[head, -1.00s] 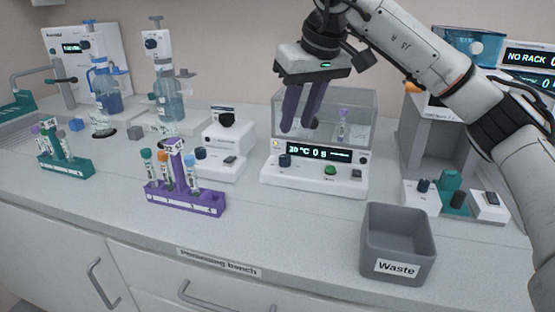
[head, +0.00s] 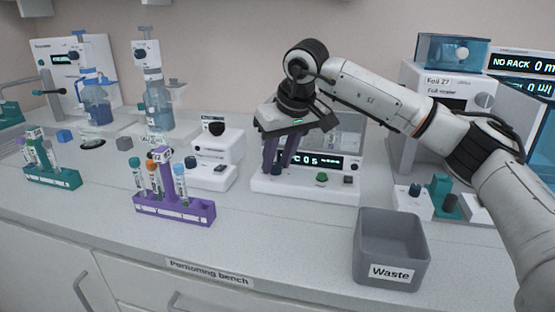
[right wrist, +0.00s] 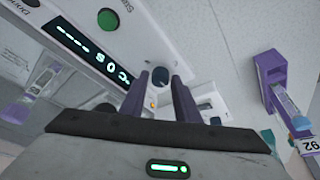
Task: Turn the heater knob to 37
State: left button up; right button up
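The heater (head: 335,188) is a white box with a clear chamber on top and a lit display (head: 325,160). The display is partly hidden by my right gripper in the head view. The heater's dark knob (right wrist: 160,76) shows in the right wrist view, ahead of and between the purple fingertips. My right gripper (head: 276,166) points down at the heater's front left. Its fingers are apart, with a gap between them in the right wrist view (right wrist: 160,82). I cannot tell whether they touch the knob. My left gripper is not in view.
A green button (head: 321,177) sits right of the knob on the heater front. A purple tube rack (head: 180,210) stands to the left, a grey waste bin (head: 391,225) to the front right. A small white device (head: 212,175) is just left of the heater. Bench front is clear.

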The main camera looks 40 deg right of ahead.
jog(key=shift+c, duration=0.2)
grip_shut()
